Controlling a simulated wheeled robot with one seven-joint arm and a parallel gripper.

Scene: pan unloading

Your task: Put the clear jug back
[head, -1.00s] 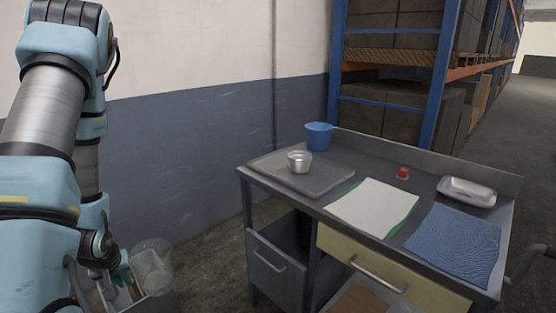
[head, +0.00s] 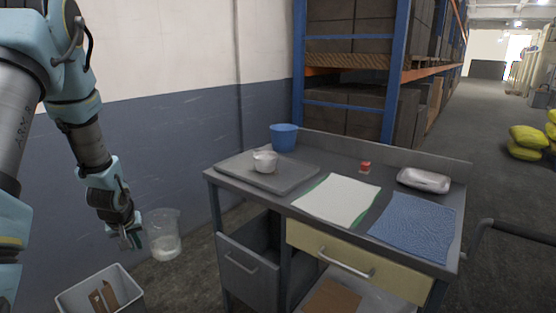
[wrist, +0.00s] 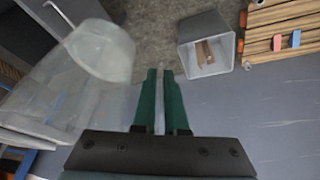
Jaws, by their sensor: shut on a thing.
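The clear jug (head: 163,238) hangs upright in the air, left of the workbench in the head view. My gripper (head: 132,238) is at the jug's left side, shut on it; the exact grip, seemingly at the handle, is hard to make out. In the wrist view the jug (wrist: 75,85) fills the left side, beside the nearly closed green fingers (wrist: 160,95). Something pale shows at the jug's bottom.
A grey bin (head: 68,298) with brown pieces inside stands below left of the jug. The workbench (head: 265,203) carries a grey tray (head: 290,180) with a small metal cup (head: 265,162), a blue bucket (head: 284,137), a red-topped item (head: 365,167), a clear package (head: 424,180) and cloths.

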